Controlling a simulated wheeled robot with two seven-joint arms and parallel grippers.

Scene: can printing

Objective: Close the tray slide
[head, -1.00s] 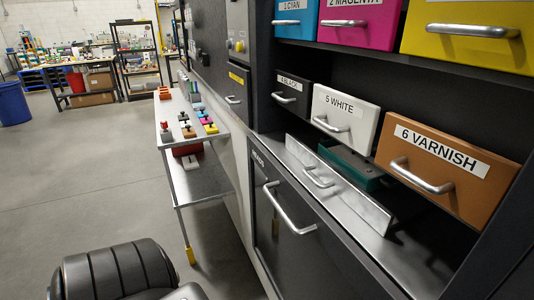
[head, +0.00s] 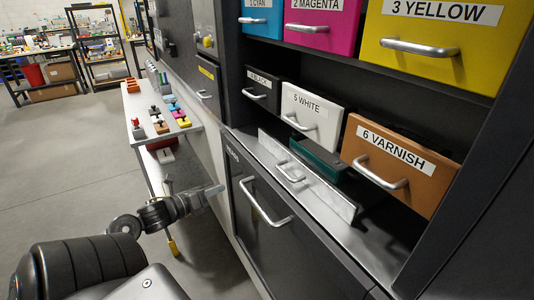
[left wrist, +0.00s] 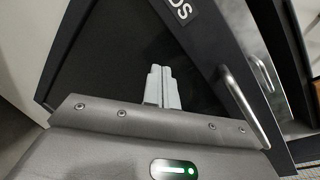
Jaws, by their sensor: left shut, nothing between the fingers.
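The tray slide is a silver metal tray (head: 322,192) with an upright front plate and a small bar handle (head: 290,172). It sits on the ledge below the white and brown drawers, and a dark green block (head: 315,157) stands behind its plate. My left gripper (head: 217,190) is shut and empty, left of the tray slide and apart from it, beside the dark door below. In the left wrist view its closed fingers (left wrist: 161,72) point at the dark door front. My right gripper is not in view.
The dark door (head: 290,245) below the ledge has a protruding bar handle (head: 265,205), also in the left wrist view (left wrist: 245,105). Handled drawers, such as varnish (head: 395,165) and white (head: 312,118), stand above. A side table (head: 148,105) holds small coloured parts. Open floor lies left.

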